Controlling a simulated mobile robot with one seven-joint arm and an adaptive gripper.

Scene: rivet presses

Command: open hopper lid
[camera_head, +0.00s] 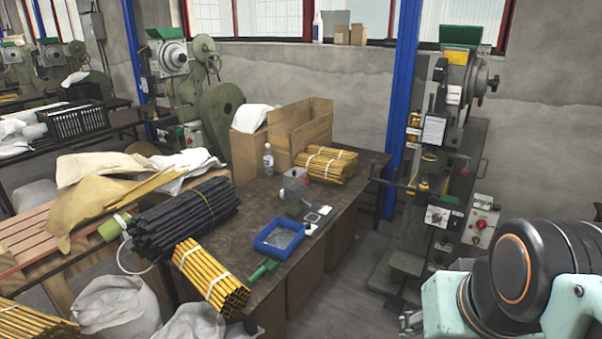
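The rivet press (440,150) stands at the right against the wall. At its top is a green hopper (461,35), with a yellow panel just below it. I cannot make out from here where the lid's edge is or whether it is raised. My arm, teal and black, fills the lower right corner, well below the hopper and apart from it. A small metallic part at the arm's left end (410,321) looks like my gripper, mostly cut off by the bottom edge; its fingers cannot be made out.
A workbench (335,205) with yellow and black rod bundles, a blue tray (279,238) and a cardboard box (300,125) is left of the press. A blue post (402,110) stands beside the press. Grey floor (345,275) is clear between bench and press.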

